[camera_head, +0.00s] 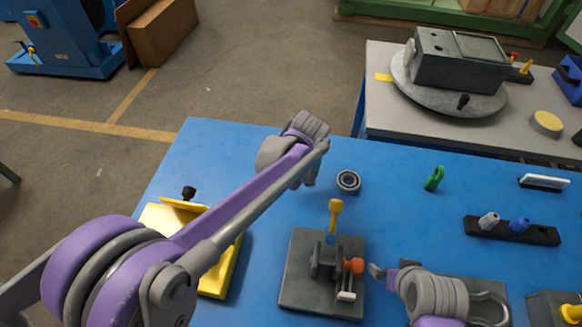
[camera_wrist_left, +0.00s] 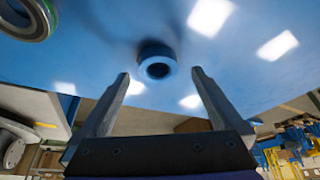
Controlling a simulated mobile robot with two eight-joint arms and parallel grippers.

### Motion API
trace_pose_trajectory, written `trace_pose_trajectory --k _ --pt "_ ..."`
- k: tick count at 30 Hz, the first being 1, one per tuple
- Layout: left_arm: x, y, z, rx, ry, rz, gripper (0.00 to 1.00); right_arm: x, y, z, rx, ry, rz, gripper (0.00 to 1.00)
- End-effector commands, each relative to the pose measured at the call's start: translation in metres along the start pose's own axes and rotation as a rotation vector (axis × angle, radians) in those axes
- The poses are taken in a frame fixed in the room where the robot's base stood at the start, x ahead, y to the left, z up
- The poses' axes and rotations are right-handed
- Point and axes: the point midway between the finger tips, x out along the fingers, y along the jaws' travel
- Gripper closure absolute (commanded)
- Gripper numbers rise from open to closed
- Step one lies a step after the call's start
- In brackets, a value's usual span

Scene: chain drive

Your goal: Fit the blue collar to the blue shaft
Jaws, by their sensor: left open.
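The blue collar (camera_wrist_left: 157,62) is a short ring with a dark bore, lying on the blue tabletop. In the left wrist view it is ahead of my left gripper (camera_wrist_left: 160,85), between the lines of its two fingers and beyond their tips. The fingers are wide open and hold nothing. In the head view my left gripper (camera_head: 309,178) is small and partly behind its own arm, and I cannot make out the collar there. My right gripper (camera_head: 380,272) is beside the dark fixture (camera_head: 298,290); its jaws are unclear. I cannot identify the blue shaft with certainty.
A bearing ring (camera_head: 348,181) lies just right of my left gripper. A yellow-handled clamp (camera_head: 335,212) stands on the fixture. A green part (camera_head: 434,179) and a black rack (camera_head: 500,232) are to the right. A yellow stand (camera_head: 218,276) is at the left.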

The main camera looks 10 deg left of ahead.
Motion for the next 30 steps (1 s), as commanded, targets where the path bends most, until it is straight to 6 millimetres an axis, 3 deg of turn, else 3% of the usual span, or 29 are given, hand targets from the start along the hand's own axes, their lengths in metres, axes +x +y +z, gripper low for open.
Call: trace_pose_trajectory --k 6,15,30 --pt "0.031 0.002 -0.002 0.000 0.000 0.000 0.00 0.000 0.000 0.000 0.000 0.000 0.000 0.00" --pt "0.036 0.002 -0.002 0.001 0.000 0.001 0.00 0.000 0.000 0.000 0.000 0.000 0.000 0.00" --pt "0.036 0.002 -0.002 0.001 0.000 0.001 0.88 0.000 0.000 0.000 0.000 0.000 0.000 0.00"
